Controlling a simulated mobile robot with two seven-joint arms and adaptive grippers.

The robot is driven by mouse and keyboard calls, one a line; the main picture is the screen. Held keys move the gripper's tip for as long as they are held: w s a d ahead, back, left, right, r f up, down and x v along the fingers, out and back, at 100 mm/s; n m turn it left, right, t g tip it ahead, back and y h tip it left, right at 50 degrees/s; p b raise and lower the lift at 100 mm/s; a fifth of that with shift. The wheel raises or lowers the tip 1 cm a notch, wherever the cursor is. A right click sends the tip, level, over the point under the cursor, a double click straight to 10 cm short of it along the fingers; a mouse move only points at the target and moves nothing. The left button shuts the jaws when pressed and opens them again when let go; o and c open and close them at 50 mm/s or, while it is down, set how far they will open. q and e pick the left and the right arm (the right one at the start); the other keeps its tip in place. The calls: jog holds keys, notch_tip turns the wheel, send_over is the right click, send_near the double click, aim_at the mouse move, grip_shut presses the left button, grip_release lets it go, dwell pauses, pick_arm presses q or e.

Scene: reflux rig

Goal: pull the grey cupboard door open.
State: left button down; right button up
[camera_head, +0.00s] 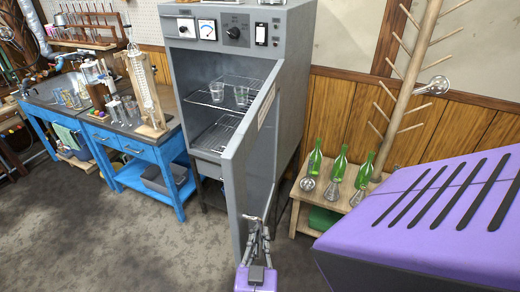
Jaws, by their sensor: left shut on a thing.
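The grey cupboard (295,75) stands in the middle of the view, with dials and a switch on its top panel. Its grey door (246,160) is swung wide open toward me, seen nearly edge-on. Wire shelves (222,97) show inside, with two glass beakers on the upper one. My left gripper (257,225) is at the lower front end of the door, shut on what seems to be its handle. The handle itself is mostly hidden by the fingers. My right gripper is not in view.
A blue workbench (170,160) with glassware stands left of the cupboard. A low wooden bench (297,206) with green bottles (339,165) and a wooden peg rack (408,85) stand to the right. The floor (110,245) at front left is clear.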

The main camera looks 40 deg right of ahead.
pick_arm(q)
jog(key=shift+s+a+f, duration=0.1)
jog(key=shift+a+f, duration=0.15)
jog(key=shift+f, duration=0.35)
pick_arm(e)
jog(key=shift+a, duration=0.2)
pick_arm(q)
jog(key=c, duration=2.1)
grip_release()
jog(key=shift+a+r, duration=0.1)
jog(key=shift+s+r, duration=0.1)
jog(key=shift+r, duration=0.2)
jog(key=v, duration=0.7)
jog(key=shift+s+a, duration=0.2)
jog(key=shift+a, duration=0.05)
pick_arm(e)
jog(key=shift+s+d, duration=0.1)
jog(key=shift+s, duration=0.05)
